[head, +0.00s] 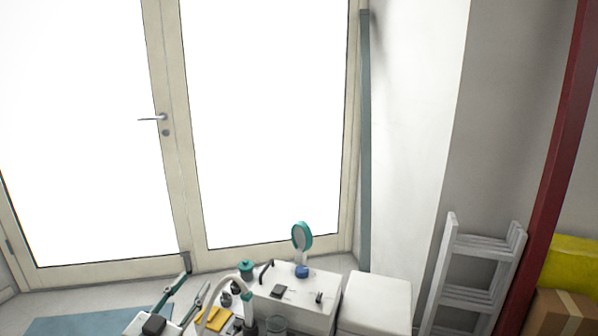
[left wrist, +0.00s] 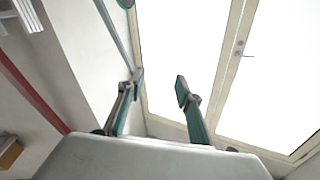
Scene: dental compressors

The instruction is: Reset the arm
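My left gripper (head: 196,274) is at the bottom of the head view, left of the equipment unit, pointing up toward the glass doors. Its two teal-and-grey fingers stand apart. The left wrist view also shows the left gripper (left wrist: 159,82) with a clear gap between the fingertips and nothing held there. Most of the left arm is below the picture edge. My right gripper is in neither view.
A white unit (head: 298,310) carries a teal round mirror (head: 302,237) and small items. A white cabinet (head: 375,303) stands beside it. Glazed doors (head: 172,180) fill the back. A white ladder (head: 475,272), red post (head: 553,170) and cardboard box (head: 562,316) are right.

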